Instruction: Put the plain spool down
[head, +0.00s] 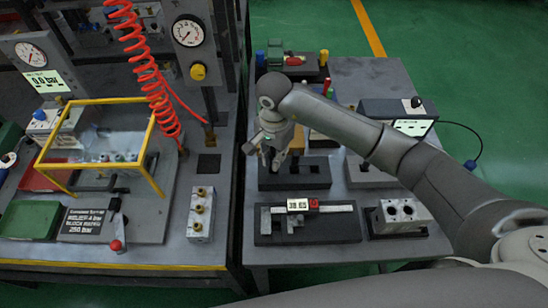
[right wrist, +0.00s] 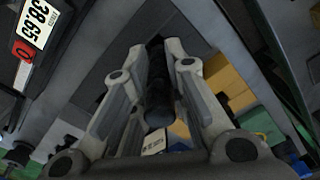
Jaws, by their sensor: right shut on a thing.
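My right gripper (head: 272,152) is over the left part of the right-hand bench, near a dark slotted holder (head: 312,174). In the right wrist view my right gripper (right wrist: 157,85) is shut on a dark, smooth cylinder, the plain spool (right wrist: 159,103), which lies between its two fingers. In the head view the gripper and arm hide the spool. I cannot tell whether the spool touches anything below it. My left gripper is not in view.
A caliper with a display (head: 300,205) lies on a dark base in front of the holder. A metal block with holes (head: 402,215) stands to its right. A gauge panel (head: 190,35) and a red coiled hose (head: 150,75) stand left. A gap separates the benches.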

